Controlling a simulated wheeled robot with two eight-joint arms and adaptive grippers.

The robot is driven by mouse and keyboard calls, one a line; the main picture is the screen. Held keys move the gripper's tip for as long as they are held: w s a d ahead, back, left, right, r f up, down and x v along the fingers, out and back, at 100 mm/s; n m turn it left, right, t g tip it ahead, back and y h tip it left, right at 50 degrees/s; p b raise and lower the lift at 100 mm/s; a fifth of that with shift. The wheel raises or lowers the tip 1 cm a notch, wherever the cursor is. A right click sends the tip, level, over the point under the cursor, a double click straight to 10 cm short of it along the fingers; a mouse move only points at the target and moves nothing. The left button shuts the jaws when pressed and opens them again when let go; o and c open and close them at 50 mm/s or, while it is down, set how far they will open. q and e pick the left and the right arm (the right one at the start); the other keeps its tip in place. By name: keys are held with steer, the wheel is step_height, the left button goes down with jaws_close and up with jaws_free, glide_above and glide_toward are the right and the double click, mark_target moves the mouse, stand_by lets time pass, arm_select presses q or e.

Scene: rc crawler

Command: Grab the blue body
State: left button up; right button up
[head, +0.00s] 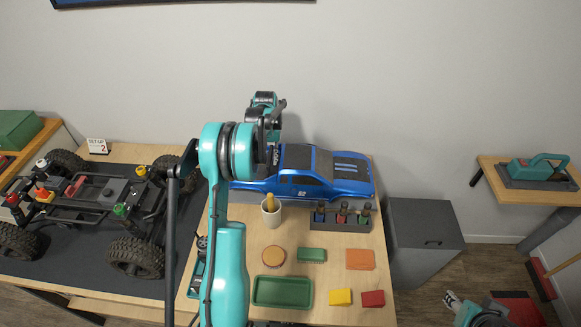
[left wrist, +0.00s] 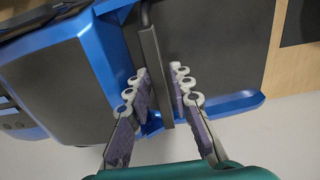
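The blue body (head: 325,180) is a blue truck shell with dark windows and stripes. It rests on a grey stand at the back of the table, its left end partly hidden by my left arm. My left gripper (head: 271,157) is at the left part of the body. In the left wrist view, my left gripper (left wrist: 160,75) has its fingers apart on either side of a dark bar on the blue body (left wrist: 85,75); firm contact is not clear. My right gripper (head: 456,302) is low at the right, away from the body, its finger opening too small to tell.
A cup (head: 271,211) with a brush and a rack of small bottles (head: 341,217) stand before the body. A green tray (head: 282,291) and several blocks are nearer. A wheeled chassis (head: 95,200) is on the left. A grey cabinet (head: 422,240) stands right of the table.

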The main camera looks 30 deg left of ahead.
arm_select(q)
steer(key=shift+f, duration=0.3)
stand_by(0.4)
jaws_close()
